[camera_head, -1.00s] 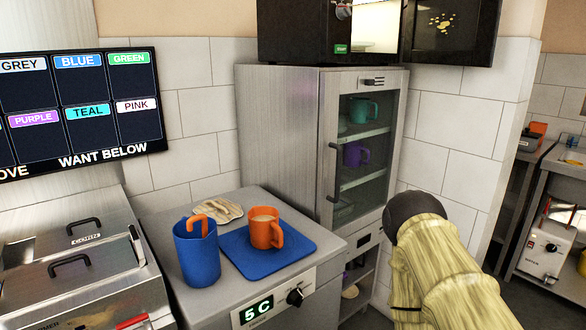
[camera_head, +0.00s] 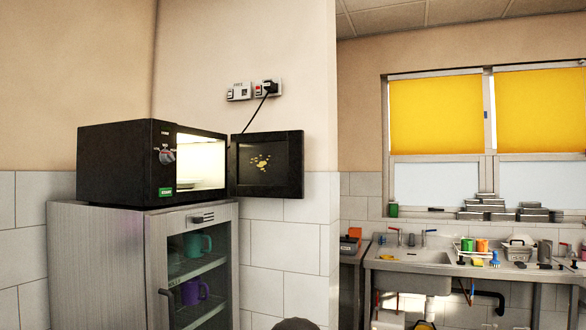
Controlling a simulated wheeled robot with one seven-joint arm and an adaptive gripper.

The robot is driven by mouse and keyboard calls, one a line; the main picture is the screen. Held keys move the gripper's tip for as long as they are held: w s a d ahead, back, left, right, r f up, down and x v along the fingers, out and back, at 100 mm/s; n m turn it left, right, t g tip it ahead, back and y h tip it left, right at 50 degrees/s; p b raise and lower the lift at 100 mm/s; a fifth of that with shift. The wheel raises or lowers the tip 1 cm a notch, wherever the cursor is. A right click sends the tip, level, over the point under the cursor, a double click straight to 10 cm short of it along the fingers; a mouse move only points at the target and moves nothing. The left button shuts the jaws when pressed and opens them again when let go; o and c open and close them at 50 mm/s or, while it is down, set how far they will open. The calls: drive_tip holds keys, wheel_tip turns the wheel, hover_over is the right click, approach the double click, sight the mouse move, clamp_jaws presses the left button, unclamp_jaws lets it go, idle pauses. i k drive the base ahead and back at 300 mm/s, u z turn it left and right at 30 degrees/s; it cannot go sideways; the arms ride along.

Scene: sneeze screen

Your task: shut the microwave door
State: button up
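The black microwave (camera_head: 118,164) stands on top of the steel cabinet, with its lit interior showing. Its door (camera_head: 266,165) is wide open, swung out to the right, and its face bears a yellowish splatter mark. A green label and a dial sit on the microwave's front. Of my arm only a dark rounded tip (camera_head: 296,324) shows at the bottom edge, below the door and apart from it. My gripper's fingers are not visible.
The steel cabinet (camera_head: 100,250) has a glass door with a teal mug (camera_head: 197,245) and a purple mug (camera_head: 194,291) inside. A cord runs from the wall socket (camera_head: 266,89) down behind the door. A sink counter (camera_head: 420,262) with dishes stands at the right under the window.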

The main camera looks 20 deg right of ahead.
sight(271, 164)
drive_tip(key=z, duration=1.95)
drive_tip(key=i, duration=4.9)
drive_tip(key=u, duration=3.9)
